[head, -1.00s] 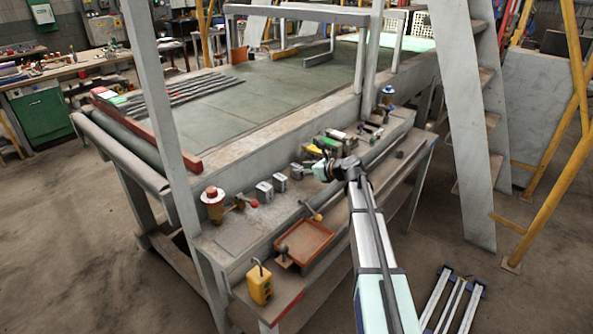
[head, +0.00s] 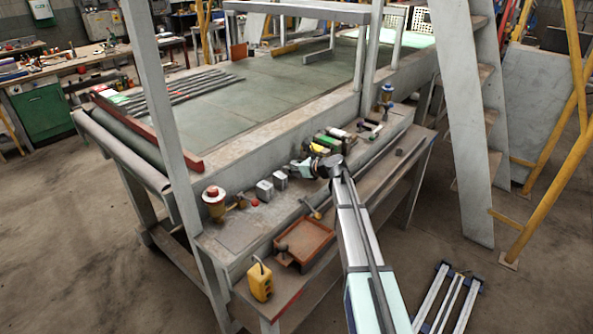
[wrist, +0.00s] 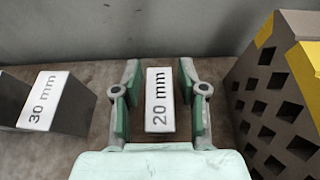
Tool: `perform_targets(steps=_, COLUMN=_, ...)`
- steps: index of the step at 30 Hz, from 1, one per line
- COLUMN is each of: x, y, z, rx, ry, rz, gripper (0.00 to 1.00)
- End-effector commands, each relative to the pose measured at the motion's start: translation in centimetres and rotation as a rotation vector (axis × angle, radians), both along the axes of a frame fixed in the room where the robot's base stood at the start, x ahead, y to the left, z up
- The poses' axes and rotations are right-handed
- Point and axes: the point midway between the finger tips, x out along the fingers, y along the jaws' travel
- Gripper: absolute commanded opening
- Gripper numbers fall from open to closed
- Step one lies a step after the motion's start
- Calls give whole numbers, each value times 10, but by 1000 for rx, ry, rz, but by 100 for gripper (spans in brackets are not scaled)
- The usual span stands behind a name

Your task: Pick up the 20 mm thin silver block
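The thin silver block (wrist: 159,98) marked "20 mm" stands between the two fingers of my gripper (wrist: 160,100) in the wrist view. The fingers are open, one on each side, with a narrow gap to the block on both sides. How deep the fingertips reach along the block is hard to tell. In the head view my gripper (head: 303,168) is low over the bench ledge, and I cannot make out the 20 mm block there.
A wider silver block (wrist: 45,105) marked "30 mm" stands to the left. A brown hollow brick (wrist: 280,95) with yellow paint stands close on the right. A grey wall (wrist: 160,25) rises behind. A red-brown tray (head: 305,243) lies nearer the front.

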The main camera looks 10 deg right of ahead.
Motion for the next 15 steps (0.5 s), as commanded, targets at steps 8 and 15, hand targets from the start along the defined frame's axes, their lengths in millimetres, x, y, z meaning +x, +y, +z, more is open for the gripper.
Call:
perform_targets(steps=8, x=0, y=0, z=0, rx=0, ry=0, rz=0, gripper=0)
perform_targets(steps=15, x=0, y=0, z=2, rx=0, ry=0, rz=0, gripper=0)
